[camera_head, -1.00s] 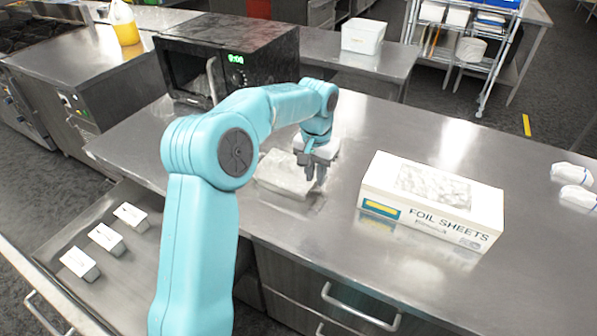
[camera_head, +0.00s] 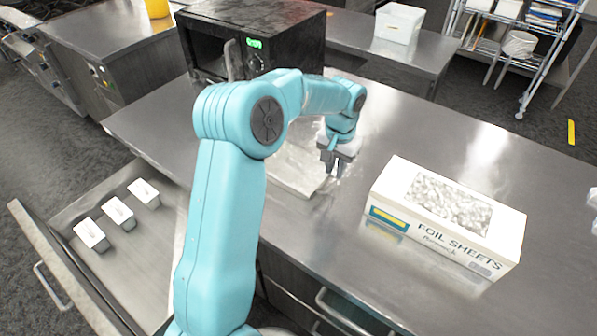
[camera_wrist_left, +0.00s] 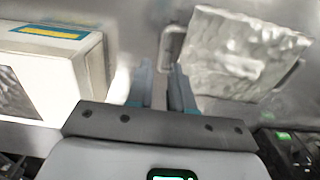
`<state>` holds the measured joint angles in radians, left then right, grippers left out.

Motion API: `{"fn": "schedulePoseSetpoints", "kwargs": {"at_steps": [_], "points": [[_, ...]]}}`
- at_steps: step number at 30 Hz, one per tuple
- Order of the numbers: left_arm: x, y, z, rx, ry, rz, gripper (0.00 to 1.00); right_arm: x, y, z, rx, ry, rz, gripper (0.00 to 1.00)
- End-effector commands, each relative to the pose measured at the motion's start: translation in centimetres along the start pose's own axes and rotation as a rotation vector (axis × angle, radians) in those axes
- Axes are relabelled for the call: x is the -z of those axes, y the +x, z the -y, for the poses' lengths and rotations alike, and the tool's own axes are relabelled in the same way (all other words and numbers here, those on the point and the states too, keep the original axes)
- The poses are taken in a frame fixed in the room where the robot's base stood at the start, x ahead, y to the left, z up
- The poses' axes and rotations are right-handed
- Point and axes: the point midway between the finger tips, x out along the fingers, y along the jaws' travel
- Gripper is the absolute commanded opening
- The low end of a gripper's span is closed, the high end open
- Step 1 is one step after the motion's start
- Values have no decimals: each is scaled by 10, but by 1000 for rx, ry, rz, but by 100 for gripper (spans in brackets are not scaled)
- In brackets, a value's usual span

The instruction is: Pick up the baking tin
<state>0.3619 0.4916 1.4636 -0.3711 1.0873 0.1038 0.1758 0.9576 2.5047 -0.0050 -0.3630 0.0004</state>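The baking tin (camera_wrist_left: 172,42) shows as a pale rounded rim in the left wrist view. A crumpled silvery foil sheet (camera_wrist_left: 245,52) covers most of it. In the head view the foil-covered tin (camera_head: 292,172) lies flat on the steel counter, partly hidden behind my left arm. My left gripper (camera_head: 332,168) points down at the tin's right side. In the left wrist view its two fingers (camera_wrist_left: 163,88) stand apart with nothing between them, near the rim. I cannot tell whether they touch the tin. My right gripper is not in view.
A foil sheets box (camera_head: 440,248) stands right of the gripper on the counter (camera_head: 500,160). A black microwave oven (camera_head: 290,35) is behind. At left, an open drawer (camera_head: 150,245) holds three small white containers (camera_head: 118,213). Clear counter lies behind the box.

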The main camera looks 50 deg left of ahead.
Motion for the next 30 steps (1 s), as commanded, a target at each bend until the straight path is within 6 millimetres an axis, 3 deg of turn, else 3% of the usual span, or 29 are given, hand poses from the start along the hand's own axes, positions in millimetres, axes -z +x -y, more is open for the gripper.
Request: {"fn": "schedulePoseSetpoints", "kwargs": {"at_steps": [3,11,18,27,28,30], "points": [[-1,23,0,0,1,4,21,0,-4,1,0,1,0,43],[0,45,-1,0,1,4,21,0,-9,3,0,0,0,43],[1,83,0,0,1,3,21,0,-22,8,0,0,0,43],[2,92,0,0,1,-1,21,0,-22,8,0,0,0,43],[2,92,0,0,1,-1,18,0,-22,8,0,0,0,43],[2,92,0,0,1,0,0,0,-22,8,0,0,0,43]]}}
